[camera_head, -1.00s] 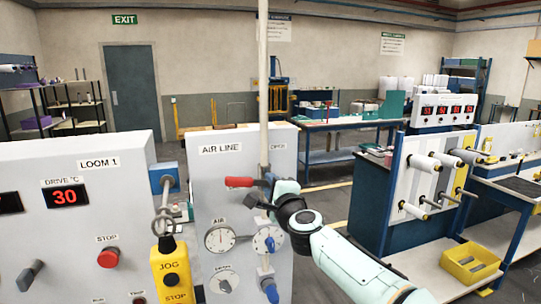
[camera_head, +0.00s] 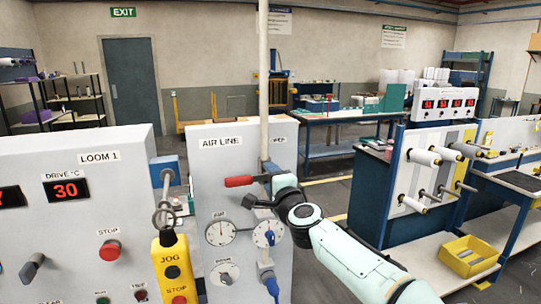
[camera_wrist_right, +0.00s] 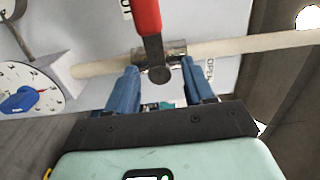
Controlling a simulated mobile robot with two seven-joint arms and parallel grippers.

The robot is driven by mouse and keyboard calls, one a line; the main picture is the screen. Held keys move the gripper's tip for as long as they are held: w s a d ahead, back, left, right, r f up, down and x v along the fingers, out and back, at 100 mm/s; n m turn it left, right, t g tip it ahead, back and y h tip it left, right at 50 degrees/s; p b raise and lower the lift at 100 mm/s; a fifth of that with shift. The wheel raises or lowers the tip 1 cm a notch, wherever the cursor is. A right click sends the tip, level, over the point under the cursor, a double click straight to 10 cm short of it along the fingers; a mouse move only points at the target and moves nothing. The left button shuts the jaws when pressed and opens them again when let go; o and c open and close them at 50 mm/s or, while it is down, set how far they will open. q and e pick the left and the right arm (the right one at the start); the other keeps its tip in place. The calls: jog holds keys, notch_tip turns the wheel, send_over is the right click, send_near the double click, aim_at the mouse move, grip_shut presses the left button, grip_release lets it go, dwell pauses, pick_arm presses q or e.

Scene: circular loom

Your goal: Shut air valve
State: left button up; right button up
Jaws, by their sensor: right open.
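The air valve is on the pale vertical pipe (camera_head: 264,70) in front of the grey AIR LINE panel (camera_head: 221,160). Its red lever handle (camera_head: 239,181) points left, crosswise to the pipe. The handle also shows in the right wrist view (camera_wrist_right: 147,15), where its metal end reaches the valve body (camera_wrist_right: 172,50). My right gripper (camera_wrist_right: 160,82) is open, with one blue finger on each side of the lever's pivot end. I cannot tell whether the fingers touch it. In the head view this gripper (camera_head: 264,190) partly hides the valve. My left gripper is out of view.
Below the valve are a round AIR gauge (camera_head: 219,232) and a dial with a blue knob (camera_head: 266,234). A yellow JOG/STOP pendant (camera_head: 173,270) hangs left of the panel. The LOOM 1 cabinet (camera_head: 85,190) stands left, and a rack with spools (camera_head: 430,165) stands right.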

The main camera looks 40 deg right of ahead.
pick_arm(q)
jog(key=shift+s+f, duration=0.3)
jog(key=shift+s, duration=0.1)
pick_arm(e)
jog(key=v, duration=0.7)
dwell(1.0)
